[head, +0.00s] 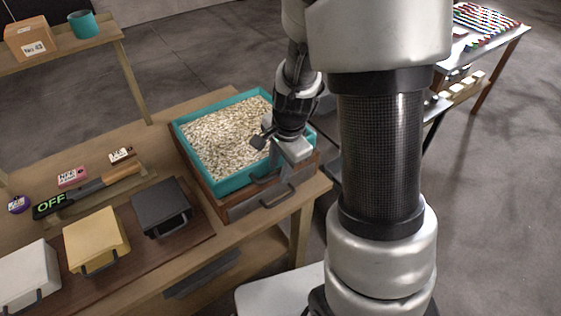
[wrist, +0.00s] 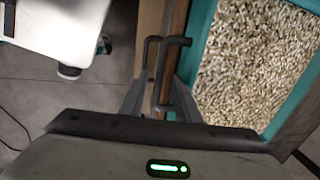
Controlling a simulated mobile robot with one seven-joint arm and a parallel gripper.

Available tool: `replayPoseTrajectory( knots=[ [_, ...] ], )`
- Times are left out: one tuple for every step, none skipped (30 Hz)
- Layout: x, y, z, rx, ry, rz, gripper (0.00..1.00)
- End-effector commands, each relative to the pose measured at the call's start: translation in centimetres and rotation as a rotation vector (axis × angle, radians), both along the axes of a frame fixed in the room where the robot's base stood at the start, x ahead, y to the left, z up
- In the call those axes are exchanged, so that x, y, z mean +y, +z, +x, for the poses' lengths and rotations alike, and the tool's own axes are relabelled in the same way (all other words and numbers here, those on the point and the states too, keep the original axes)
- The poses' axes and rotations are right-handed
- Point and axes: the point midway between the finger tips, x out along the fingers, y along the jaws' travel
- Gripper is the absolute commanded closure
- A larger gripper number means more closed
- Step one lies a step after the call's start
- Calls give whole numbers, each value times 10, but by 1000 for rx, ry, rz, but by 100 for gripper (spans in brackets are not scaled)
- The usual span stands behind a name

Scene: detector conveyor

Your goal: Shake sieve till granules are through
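The sieve is a teal-rimmed square box (head: 226,187) full of pale granules (head: 225,135). It sits in a wooden-sided frame (head: 212,202) on the bench's right end. A dark bar handle (wrist: 183,41) is on the sieve's front side. My gripper (head: 283,150) is over that front side, near the right corner. In the wrist view, my gripper's two fingers (wrist: 161,90) point down on either side of the handle bar, with a gap between their tips. They look open around it. The granules also fill the sieve in the wrist view (wrist: 255,60). What lies under the sieve is hidden.
White, yellow (head: 95,240) and dark (head: 161,208) lidded boxes stand left of the sieve. A carton (head: 30,40) and teal cup (head: 83,24) stand on the back shelf.

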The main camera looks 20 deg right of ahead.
Motion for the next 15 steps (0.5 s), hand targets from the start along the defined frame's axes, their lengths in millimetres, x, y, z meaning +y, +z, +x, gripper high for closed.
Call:
replayPoseTrajectory(
  knots=[
    [0, 3, 0, -1, 0, 0, 71],
    [0, 5, 0, -2, 1, 0, 71],
    [0, 9, 0, -3, 1, 0, 71],
    [0, 13, -1, -5, 2, -1, 71],
    [-1, 18, -1, -5, 2, -1, 71],
    [-1, 25, -3, -5, 2, 0, 71],
    [-1, 32, -4, -6, 2, 0, 71],
    [-2, 38, -5, -6, 3, 0, 71],
    [-2, 48, -6, -8, 2, 0, 71],
    [-3, 56, -8, -7, 2, 1, 71],
    [-3, 63, -9, -7, 3, 0, 71],
    [-3, 73, -10, -8, 2, 1, 71],
    [-4, 80, -12, -7, 3, 1, 71],
    [-5, 88, -13, -8, 1, 1, 71],
    [-6, 97, -15, -7, 1, 0, 71]
  ],
)
